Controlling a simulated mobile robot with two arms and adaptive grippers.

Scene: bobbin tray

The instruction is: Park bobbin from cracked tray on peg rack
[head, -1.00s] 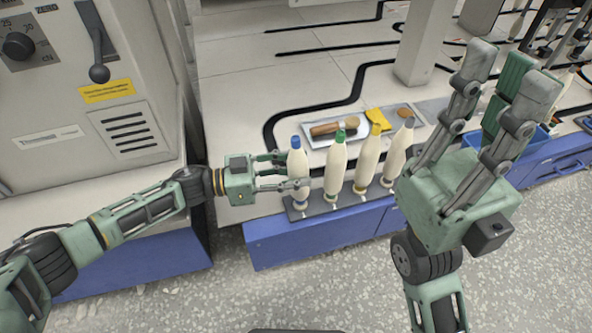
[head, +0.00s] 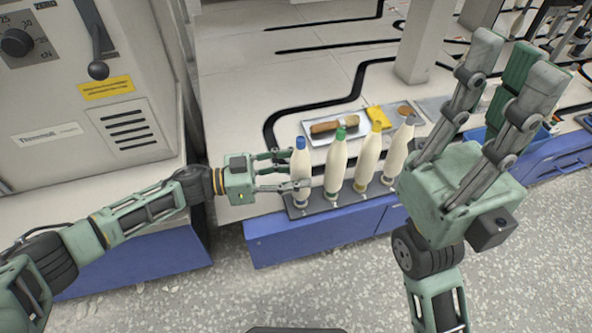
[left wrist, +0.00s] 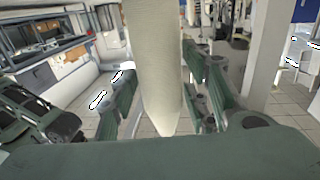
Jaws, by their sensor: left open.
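Several cream bobbins stand in a row on a dark flat rack (head: 327,206) at the bench front. From left to right are the blue-topped bobbin (head: 301,172), the green-topped bobbin (head: 336,165), the yellow-topped bobbin (head: 367,160) and the grey-topped bobbin (head: 398,155). My left gripper (head: 284,171) is open at the blue-topped bobbin, with fingers on both sides of it. In the left wrist view a pale bobbin (left wrist: 155,75) stands between the fingers. Its tip points down; its coloured top is out of frame. My right gripper (head: 512,85) is open and empty, raised at right.
No crack is discernible. A grey machine (head: 80,90) stands at left. A pale column (head: 418,45) rises behind. The bench behind the tray is mostly clear.

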